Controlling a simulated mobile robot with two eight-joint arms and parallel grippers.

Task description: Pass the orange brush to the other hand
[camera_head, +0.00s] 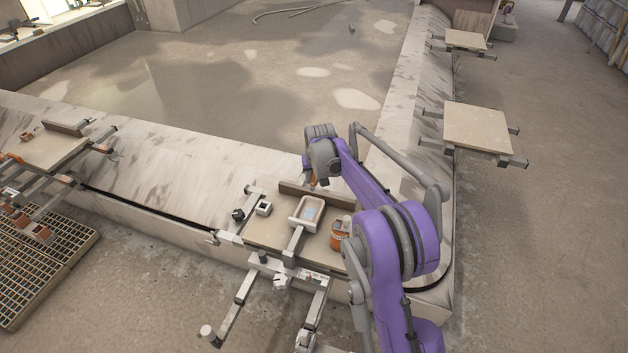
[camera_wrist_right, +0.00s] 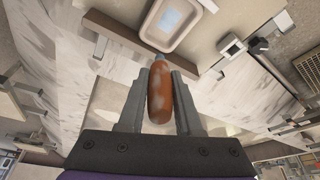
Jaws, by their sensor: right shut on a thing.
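The orange brush (camera_wrist_right: 160,92) is between the two fingers of my right gripper (camera_wrist_right: 160,80) in the right wrist view, with its rounded orange-brown handle toward the camera. The gripper is shut on it. Its far end points toward a pale tray holding something light blue. In the head view the purple right arm comes in from the lower right, and a bit of the orange brush (camera_head: 313,181) shows below its wrist, above the back of the work board. My left gripper is in neither view.
The pale tray (camera_head: 295,220) stands on the board (camera_head: 262,238), which has a raised brown back edge (camera_head: 322,195). An orange pot (camera_head: 337,241) stands right of the tray, close to my arm. Small clamps sit at the left. The floor beyond is open.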

